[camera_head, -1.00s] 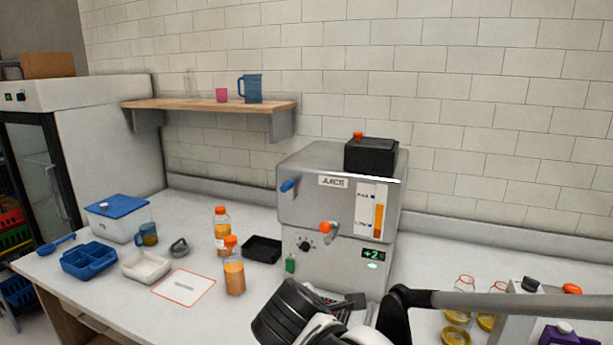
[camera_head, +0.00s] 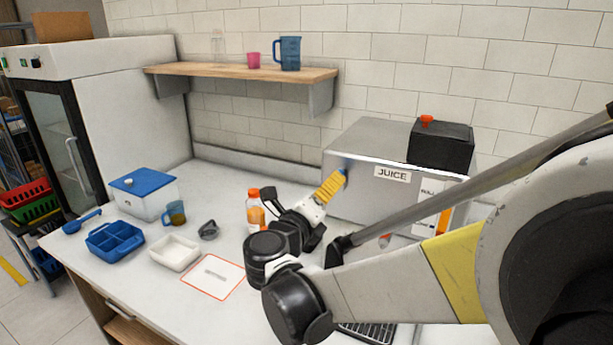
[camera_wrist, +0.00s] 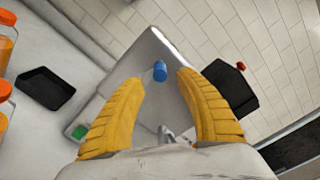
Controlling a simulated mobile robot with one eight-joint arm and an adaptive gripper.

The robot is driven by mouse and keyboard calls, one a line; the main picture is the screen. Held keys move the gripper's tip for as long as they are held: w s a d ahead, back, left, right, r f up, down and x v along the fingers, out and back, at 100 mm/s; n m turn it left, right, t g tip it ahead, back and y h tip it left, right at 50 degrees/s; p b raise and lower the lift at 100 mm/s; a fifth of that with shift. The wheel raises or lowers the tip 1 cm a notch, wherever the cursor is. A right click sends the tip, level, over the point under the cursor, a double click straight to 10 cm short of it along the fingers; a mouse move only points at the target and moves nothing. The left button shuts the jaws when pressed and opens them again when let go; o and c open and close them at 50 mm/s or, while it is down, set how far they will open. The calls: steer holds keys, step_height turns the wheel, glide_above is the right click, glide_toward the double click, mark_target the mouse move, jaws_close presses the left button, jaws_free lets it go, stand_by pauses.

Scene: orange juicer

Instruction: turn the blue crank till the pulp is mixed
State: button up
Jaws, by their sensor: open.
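The blue crank (camera_wrist: 160,72) shows in the wrist view as a short blue handle on the grey juicer (camera_wrist: 180,52). My gripper (camera_wrist: 160,95) is open, with one yellow finger on each side of the crank in that view. I cannot tell whether either finger touches it. In the head view my gripper (camera_head: 329,186) is at the upper left of the juicer (camera_head: 350,146), by the crank (camera_head: 343,174), of which only a little blue shows past the fingers. I cannot see the pulp itself.
An orange-capped bottle (camera_head: 255,210) stands just left of my gripper. A black tray (camera_wrist: 45,88) lies near the juicer. A blue divided tray (camera_head: 114,241), a white tray (camera_head: 175,253) and an orange-bordered card (camera_head: 212,277) lie farther left. A shelf (camera_head: 240,72) hangs above.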

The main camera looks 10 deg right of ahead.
steer(key=shift+b+x, duration=0.45)
steer(key=shift+x, duration=1.95)
jaws_close()
